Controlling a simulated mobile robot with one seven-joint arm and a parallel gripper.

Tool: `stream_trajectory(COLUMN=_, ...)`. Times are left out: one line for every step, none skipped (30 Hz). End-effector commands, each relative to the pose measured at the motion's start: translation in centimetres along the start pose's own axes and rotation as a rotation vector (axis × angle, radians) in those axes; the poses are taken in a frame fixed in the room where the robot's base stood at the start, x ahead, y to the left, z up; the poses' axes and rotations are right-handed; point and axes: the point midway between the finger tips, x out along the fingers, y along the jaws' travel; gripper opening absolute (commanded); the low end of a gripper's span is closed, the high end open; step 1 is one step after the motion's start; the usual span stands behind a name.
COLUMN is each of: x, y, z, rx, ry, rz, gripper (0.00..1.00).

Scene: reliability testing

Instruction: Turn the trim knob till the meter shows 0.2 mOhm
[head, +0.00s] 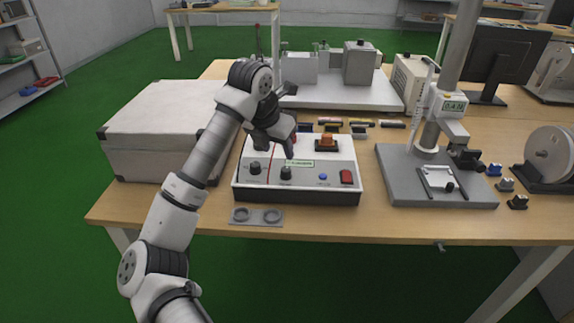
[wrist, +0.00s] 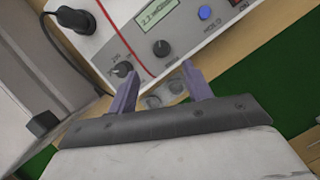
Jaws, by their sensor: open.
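The white meter box (head: 310,185) stands on the table with its sloped panel facing me. Its display (head: 299,163) is too small to read in the head view; in the wrist view the display (wrist: 158,14) appears to read 2.2 mOhm. Two black knobs sit on the panel: a left knob (head: 255,168), (wrist: 122,69) left of a red line, and a middle knob (head: 286,173), (wrist: 161,48) right of it. I cannot read which is the trim knob. My gripper (wrist: 161,68) is open and empty above the panel's front, its fingers apart and the middle knob showing between them.
A blue button (head: 323,177) and a red switch (head: 347,176) are right of the knobs. A grey case (head: 150,130) stands left, a grey stand (head: 430,185) right. A plate with two rings (head: 257,216) lies in front.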

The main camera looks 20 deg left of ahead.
Motion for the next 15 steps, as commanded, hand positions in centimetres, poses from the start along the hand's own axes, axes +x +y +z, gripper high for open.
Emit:
stream_trajectory(x=1.2, y=-0.2, z=0.0, rx=0.001, ry=0.002, rz=-0.005, gripper=0.50)
stream_trajectory(x=1.8, y=-0.2, z=0.1, rx=0.000, ry=0.001, rz=-0.006, gripper=0.50)
stream_trajectory(x=2.7, y=-0.2, z=0.1, rx=-0.001, ry=0.001, rz=-0.006, gripper=0.50)
stream_trajectory(x=3.3, y=-0.2, z=0.0, rx=0.000, ry=0.001, rz=-0.006, gripper=0.50)
stream_trajectory(x=3.9, y=-0.2, z=0.0, rx=0.000, ry=0.001, rz=-0.005, gripper=0.50)
stream_trajectory(x=4.7, y=-0.1, z=0.1, rx=0.000, ry=0.000, rz=-0.006, gripper=0.50)
stream_trajectory(x=5.2, y=-0.1, z=0.1, rx=-0.001, ry=0.001, rz=-0.005, gripper=0.50)
stream_trajectory(x=5.8, y=-0.1, z=0.0, rx=-0.001, ry=0.001, rz=-0.005, gripper=0.50)
stream_trajectory(x=6.4, y=-0.2, z=0.0, rx=0.000, ry=0.000, rz=-0.005, gripper=0.50)
stream_trajectory(x=6.8, y=-0.1, z=0.1, rx=0.000, ry=-0.001, rz=-0.004, gripper=0.50)
stream_trajectory(x=7.2, y=-0.2, z=0.1, rx=0.001, ry=-0.002, rz=-0.005, gripper=0.50)
stream_trajectory(x=7.7, y=-0.2, z=0.1, rx=0.001, ry=-0.001, rz=-0.005, gripper=0.50)
stream_trajectory(x=8.0, y=-0.2, z=0.1, rx=0.001, ry=-0.001, rz=-0.004, gripper=0.50)
stream_trajectory(x=8.2, y=-0.2, z=0.1, rx=0.001, ry=-0.001, rz=-0.003, gripper=0.50)
stream_trajectory(x=8.5, y=-0.2, z=0.1, rx=0.001, ry=-0.002, rz=-0.003, gripper=0.50)
